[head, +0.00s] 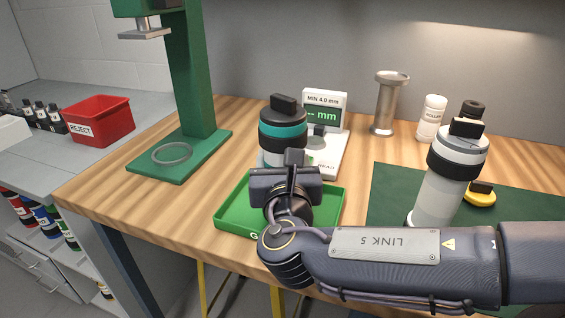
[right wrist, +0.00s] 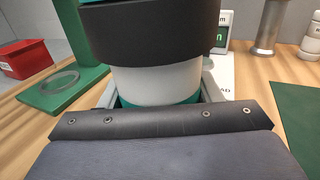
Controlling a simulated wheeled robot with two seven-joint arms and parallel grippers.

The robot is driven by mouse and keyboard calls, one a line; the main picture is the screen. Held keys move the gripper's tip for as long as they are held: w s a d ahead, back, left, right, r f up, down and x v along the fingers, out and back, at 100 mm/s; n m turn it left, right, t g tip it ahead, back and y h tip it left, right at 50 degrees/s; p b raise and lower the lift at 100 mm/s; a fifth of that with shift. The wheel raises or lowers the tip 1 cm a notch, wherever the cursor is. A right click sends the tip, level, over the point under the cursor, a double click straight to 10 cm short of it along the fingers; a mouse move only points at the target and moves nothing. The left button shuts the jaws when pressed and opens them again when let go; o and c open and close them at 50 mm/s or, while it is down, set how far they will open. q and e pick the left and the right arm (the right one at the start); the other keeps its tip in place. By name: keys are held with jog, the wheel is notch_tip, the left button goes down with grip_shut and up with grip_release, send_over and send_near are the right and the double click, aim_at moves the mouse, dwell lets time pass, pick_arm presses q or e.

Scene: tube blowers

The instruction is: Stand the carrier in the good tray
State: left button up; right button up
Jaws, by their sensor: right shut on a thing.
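The carrier (head: 283,130) is an upright cylinder with a black top, a teal band and a pale body. It is over or in the green tray (head: 226,214), whose front label is mostly hidden by my arm. My right gripper (head: 287,168) is shut on the carrier. In the right wrist view the carrier (right wrist: 160,84) stands between the two grey fingers, with a black collar above and teal below. Its base is hidden, so I cannot tell whether it touches the tray floor. My left gripper is not in view.
A gauge (head: 324,112) with a display stands behind the tray. A green press stand (head: 195,90) is at left, a red reject bin (head: 100,122) on the grey counter.

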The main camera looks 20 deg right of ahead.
jog(key=shift+f, duration=0.15)
jog(key=o, duration=1.1)
jog(key=shift+r, duration=0.2)
jog(key=shift+s, duration=0.25)
jog(key=s, duration=0.3)
jog(key=s+a, duration=0.1)
jog(key=s, duration=0.3)
jog(key=s+a+p, duration=0.1)
jog(key=s, duration=0.3)
jog(key=shift+s+a, duration=0.15)
jog(key=shift+a, duration=0.05)
